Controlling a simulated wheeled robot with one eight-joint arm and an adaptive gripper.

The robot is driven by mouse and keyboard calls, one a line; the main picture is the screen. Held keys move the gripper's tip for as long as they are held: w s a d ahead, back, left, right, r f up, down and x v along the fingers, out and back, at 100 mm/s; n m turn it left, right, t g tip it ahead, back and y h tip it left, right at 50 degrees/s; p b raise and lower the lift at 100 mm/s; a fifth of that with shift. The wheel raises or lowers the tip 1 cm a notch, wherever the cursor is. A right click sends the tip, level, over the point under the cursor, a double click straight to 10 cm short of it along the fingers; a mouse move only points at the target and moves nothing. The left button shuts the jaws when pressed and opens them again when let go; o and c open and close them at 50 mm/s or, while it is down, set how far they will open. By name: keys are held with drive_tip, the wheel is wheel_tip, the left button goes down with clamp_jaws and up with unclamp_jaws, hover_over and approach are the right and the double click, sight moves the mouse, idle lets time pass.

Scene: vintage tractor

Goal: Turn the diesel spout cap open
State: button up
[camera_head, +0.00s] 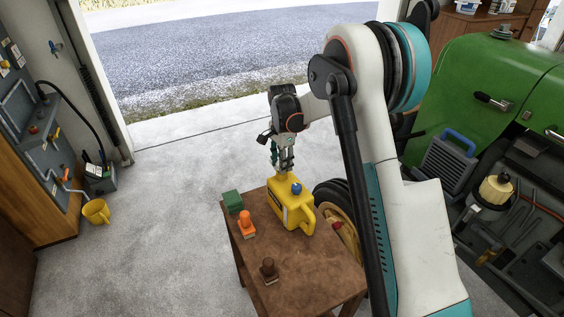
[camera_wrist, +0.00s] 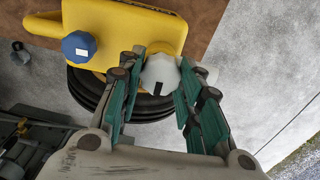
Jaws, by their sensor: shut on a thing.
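A yellow diesel can (camera_head: 290,212) stands upright on a small brown table. It also fills the top of the wrist view (camera_wrist: 120,28). A blue cap (camera_head: 296,188) sits on top of the can; it shows at the left in the wrist view (camera_wrist: 78,46). A whitish faceted spout cap (camera_wrist: 160,74) is at the can's edge, between my fingers. My gripper (camera_head: 285,165) is over the can at its far end. In the wrist view its two green-padded fingers (camera_wrist: 158,92) are shut on the spout cap from both sides. The spout beneath the cap is mostly hidden.
On the table (camera_head: 300,280) stand a green block (camera_head: 232,201), an orange item (camera_head: 246,224) and a brown item (camera_head: 269,269). A wheel (camera_head: 338,205) is close beside the table, and the green tractor (camera_head: 455,95) is at right.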

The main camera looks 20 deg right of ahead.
drive_tip(key=shift+n, duration=0.3)
drive_tip(key=n, duration=0.3)
drive_tip(key=shift+n, duration=0.4)
drive_tip(key=n, duration=0.4)
drive_tip(key=shift+n, duration=0.3)
drive_tip(key=n, duration=0.4)
drive_tip(key=shift+n+p, duration=0.3)
drive_tip(key=shift+n, duration=2.1)
drive_tip(key=o, duration=1.1)
drive_tip(key=shift+c, duration=0.2)
